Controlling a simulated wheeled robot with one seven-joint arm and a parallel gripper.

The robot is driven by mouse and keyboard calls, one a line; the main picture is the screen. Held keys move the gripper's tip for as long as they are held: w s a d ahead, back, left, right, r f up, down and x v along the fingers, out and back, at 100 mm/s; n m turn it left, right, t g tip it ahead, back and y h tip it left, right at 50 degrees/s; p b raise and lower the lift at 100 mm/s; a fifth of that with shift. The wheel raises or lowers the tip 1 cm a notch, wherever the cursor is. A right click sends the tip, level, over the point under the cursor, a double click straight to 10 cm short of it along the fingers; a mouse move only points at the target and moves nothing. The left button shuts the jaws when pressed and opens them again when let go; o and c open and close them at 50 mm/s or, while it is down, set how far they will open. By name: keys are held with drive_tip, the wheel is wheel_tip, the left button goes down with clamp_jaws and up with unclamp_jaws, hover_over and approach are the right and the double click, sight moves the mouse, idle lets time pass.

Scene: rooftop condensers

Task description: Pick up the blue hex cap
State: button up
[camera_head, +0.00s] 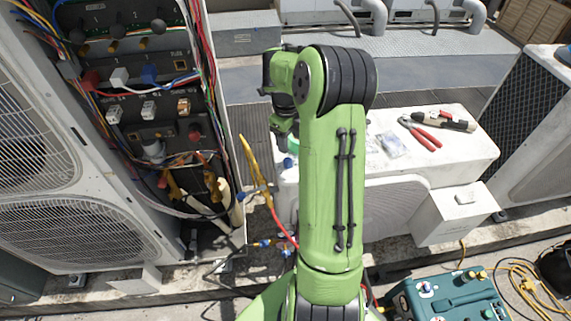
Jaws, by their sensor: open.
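A small blue piece (288,162), which looks like the blue hex cap, shows at the left end of the low white unit's top (462,150). It is too small to make out its hex shape. My gripper (283,145) is at the end of my green arm, pointing down just above and slightly left of the blue piece. It is open, its fingers small and dark in this view. I cannot tell whether they touch the piece. My arm hides part of the white top.
Red-handled pliers (422,133), another hand tool (445,121) and a clear bag (392,144) lie on the white top. An open electrical panel (150,100) with loose wires stands left. Yellow and red hoses (258,170) hang beside it. A teal case (450,297) sits front right.

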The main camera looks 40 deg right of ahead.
hover_over(290, 161)
wheel_tip(290, 161, down, 5)
drive_tip(key=shift+s+r+b, duration=0.1)
drive_tip(key=shift+b, duration=0.25)
wheel_tip(290, 161, down, 4)
drive_tip(key=shift+a+f+b, duration=0.15)
drive_tip(key=shift+f+b, duration=0.05)
drive_tip(key=shift+b, duration=0.5)
drive_tip(key=shift+f, duration=0.3)
drive_tip(key=shift+r, duration=0.1)
clamp_jaws()
wheel_tip(290, 161, up, 10)
drive_tip(key=p, duration=0.2)
drive_tip(key=shift+p, duration=0.3)
